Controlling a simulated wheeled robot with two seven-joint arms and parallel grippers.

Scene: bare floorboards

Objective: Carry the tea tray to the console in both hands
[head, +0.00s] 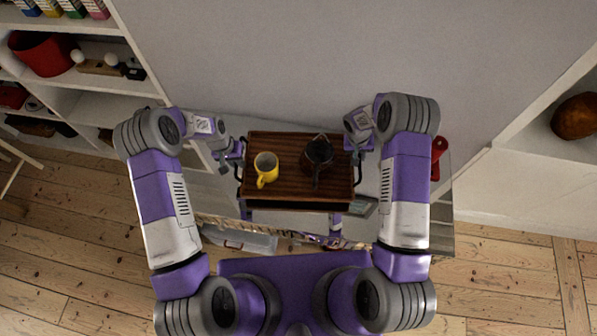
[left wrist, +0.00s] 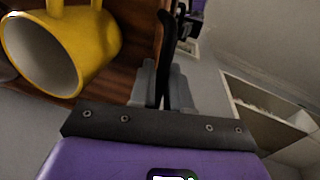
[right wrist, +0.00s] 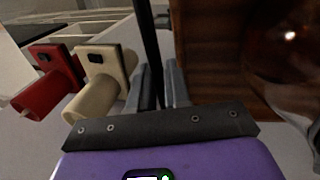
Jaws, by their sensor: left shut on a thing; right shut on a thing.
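The wooden tea tray (head: 285,186) is held level between my two grippers, with a dark handle at each end. A yellow mug (head: 265,166) stands on its left half, and it also shows in the left wrist view (left wrist: 62,48). A dark glass pot (head: 318,153) stands on its right half. My left gripper (head: 238,160) is shut on the tray's left handle (left wrist: 168,60). My right gripper (head: 357,157) is shut on the right handle (right wrist: 150,50). Below the tray is a pale grey surface (head: 405,215), probably the console top; how far below I cannot tell.
A red object (head: 438,147) stands at the right end of the pale surface; the right wrist view shows a red (right wrist: 48,80) and a cream item (right wrist: 98,85) there. Shelves (head: 100,100) stand left, another unit (head: 545,150) right.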

